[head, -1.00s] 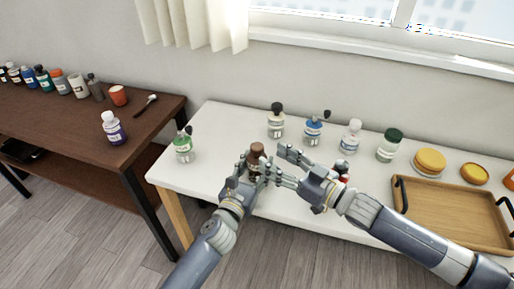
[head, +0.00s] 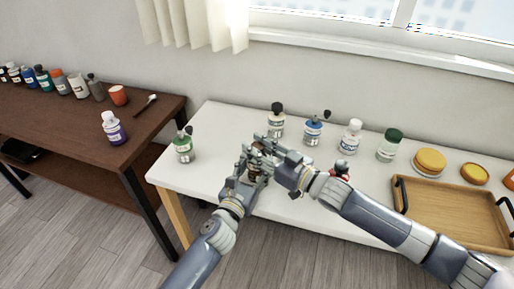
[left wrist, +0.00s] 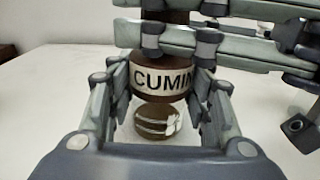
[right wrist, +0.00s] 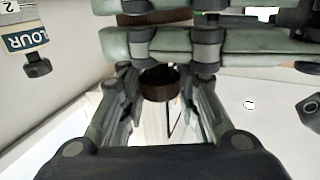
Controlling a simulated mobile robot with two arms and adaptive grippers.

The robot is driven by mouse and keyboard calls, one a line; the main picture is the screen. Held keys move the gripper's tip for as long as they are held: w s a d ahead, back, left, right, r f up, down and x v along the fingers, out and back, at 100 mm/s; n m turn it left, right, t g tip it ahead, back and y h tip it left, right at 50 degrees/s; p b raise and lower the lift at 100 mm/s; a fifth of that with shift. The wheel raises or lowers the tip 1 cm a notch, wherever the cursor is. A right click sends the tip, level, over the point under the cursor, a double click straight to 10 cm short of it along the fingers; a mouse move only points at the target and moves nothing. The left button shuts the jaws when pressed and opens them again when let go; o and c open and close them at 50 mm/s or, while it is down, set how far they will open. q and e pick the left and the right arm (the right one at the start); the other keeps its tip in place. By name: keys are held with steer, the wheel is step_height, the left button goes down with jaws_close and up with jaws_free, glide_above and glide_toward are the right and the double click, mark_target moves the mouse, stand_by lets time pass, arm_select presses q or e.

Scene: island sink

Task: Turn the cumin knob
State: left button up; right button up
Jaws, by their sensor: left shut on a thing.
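The cumin jar (head: 254,174) is brown with a cream band reading CUMIN, clear in the left wrist view (left wrist: 162,80). It stands near the front of the white table, mostly hidden by my grippers in the head view. My left gripper (head: 252,168) is shut on the jar's body, one finger on each side. My right gripper (head: 264,147) is at the jar's top, its fingers crossing over the left ones. In the right wrist view, a dark brown round part (right wrist: 165,82) lies between the right fingers; whether they press on it is unclear.
A green-labelled bottle (head: 183,147) stands left of the grippers. Several jars stand behind, including a black-topped one (head: 276,120) and a blue one (head: 314,130). A red item (head: 340,170) is close to my right wrist. A wooden tray (head: 440,232) is at the right.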

steer(key=shift+s+a+m, duration=0.1)
steer(key=shift+a+m, duration=0.15)
steer(key=shift+m, duration=0.05)
steer(key=shift+a+r+m+t+h, duration=0.15)
steer(key=shift+m+t+h, duration=0.55)
steer(key=shift+t+h, duration=0.35)
steer(key=shift+r+m+t+h, duration=0.1)
steer(key=shift+m+t+h, duration=1.3)
steer(key=shift+h, duration=0.55)
steer(key=shift+d, duration=0.2)
steer(key=shift+d+m+h, duration=0.1)
steer(key=shift+m+h, duration=0.3)
steer(key=shift+h, duration=0.2)
steer(key=o, duration=1.1)
steer(key=shift+d+f, duration=0.15)
steer(key=shift+f, duration=0.05)
